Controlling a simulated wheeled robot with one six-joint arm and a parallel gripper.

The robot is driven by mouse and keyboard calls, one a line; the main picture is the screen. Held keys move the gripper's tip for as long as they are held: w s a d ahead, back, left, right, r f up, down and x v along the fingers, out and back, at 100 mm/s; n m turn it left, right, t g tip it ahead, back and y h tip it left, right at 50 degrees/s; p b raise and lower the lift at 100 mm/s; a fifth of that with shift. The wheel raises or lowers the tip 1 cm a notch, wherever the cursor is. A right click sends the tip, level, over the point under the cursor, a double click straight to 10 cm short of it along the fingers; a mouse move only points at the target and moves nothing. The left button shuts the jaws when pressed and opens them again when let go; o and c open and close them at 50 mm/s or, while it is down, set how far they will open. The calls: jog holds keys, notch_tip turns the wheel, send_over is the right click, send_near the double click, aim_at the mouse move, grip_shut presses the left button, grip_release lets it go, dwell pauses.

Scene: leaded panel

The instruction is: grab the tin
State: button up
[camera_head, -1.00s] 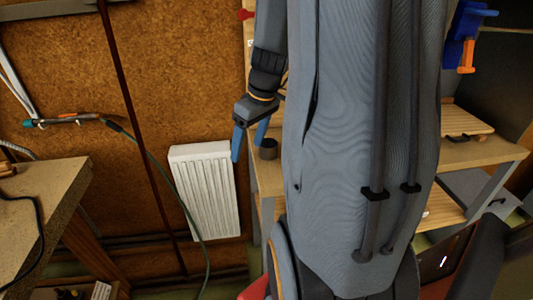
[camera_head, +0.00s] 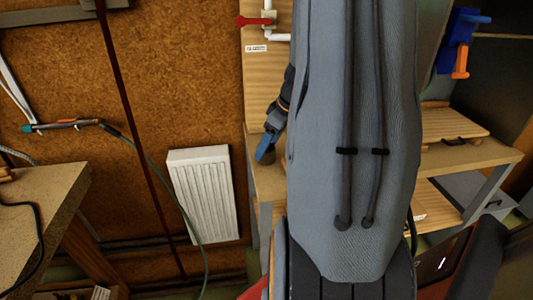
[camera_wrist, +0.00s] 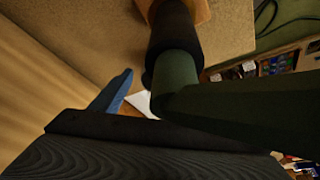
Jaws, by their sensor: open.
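My gripper (camera_head: 265,150) has blue fingers and hangs at the left edge of the wooden bench in the head view, partly covered by my arm. It is open, and I see nothing held in it. The tin, a small dark cylinder on the bench beside the fingers a second ago, is hidden behind my arm now. In the wrist view one blue finger (camera_wrist: 112,92) shows over a tan surface. Dark cylindrical shapes fill the middle there; I cannot tell whether any of them is the tin.
The wooden bench (camera_head: 264,183) continues behind my arm, with a wooden board (camera_head: 455,122) on its right. A white radiator (camera_head: 203,190) is on the brown wall. A second worktop (camera_head: 45,200) stands at left. A torch (camera_head: 65,125) with a hose hangs on the wall.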

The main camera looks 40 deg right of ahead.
jog(key=shift+x, duration=1)
jog(key=shift+c, duration=0.4)
jog(key=c, duration=1.1)
